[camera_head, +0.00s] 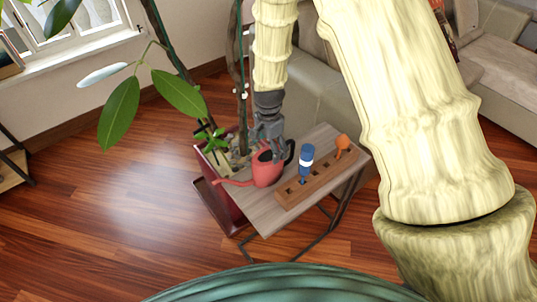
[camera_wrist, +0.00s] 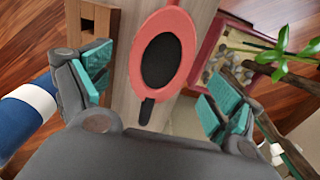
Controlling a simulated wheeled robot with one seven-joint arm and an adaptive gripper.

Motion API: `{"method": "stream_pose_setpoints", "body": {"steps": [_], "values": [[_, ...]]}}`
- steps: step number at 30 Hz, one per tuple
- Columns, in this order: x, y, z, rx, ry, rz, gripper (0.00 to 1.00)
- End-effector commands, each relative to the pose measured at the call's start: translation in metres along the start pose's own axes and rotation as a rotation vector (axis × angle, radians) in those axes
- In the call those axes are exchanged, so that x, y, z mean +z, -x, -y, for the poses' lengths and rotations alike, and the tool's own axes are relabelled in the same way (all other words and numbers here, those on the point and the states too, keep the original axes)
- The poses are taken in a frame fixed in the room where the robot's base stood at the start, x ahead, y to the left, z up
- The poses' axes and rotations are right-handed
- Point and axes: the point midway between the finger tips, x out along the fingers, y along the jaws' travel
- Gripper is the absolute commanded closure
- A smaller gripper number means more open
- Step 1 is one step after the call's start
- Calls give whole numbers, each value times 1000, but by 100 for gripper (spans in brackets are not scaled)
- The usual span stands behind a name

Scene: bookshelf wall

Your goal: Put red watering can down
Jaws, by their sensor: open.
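The red watering can (camera_head: 265,170) stands upright on a small wooden side table (camera_head: 265,212), its spout pointing left and its black handle on the right. My gripper (camera_head: 268,138) is above and just behind the can in the head view. In the wrist view the can's red rim and dark opening (camera_wrist: 162,58) lie between and beyond the two spread fingers, with a black handle piece below the opening. My gripper (camera_wrist: 158,95) is open, and its teal finger pads stand apart from the can on both sides.
A wooden rack (camera_head: 315,186) on the table holds a blue-and-white tool (camera_head: 306,160) and an orange-topped tool (camera_head: 342,144). The blue-and-white one is close to my left finger in the wrist view. A red planter (camera_head: 222,195) with a plant stands left of the table; a sofa (camera_head: 318,85) is behind.

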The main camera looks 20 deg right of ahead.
Motion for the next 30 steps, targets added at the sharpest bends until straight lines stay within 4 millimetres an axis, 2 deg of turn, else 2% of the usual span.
{"method": "stream_pose_setpoints", "body": {"steps": [9, 15, 21, 30], "values": [[0, 43, 1, -2, 0, -1, 8], [0, 62, 0, 0, 1, 0, 8], [0, 71, 0, 0, 1, 0, 8], [0, 72, 0, 1, 0, 0, 8]]}}
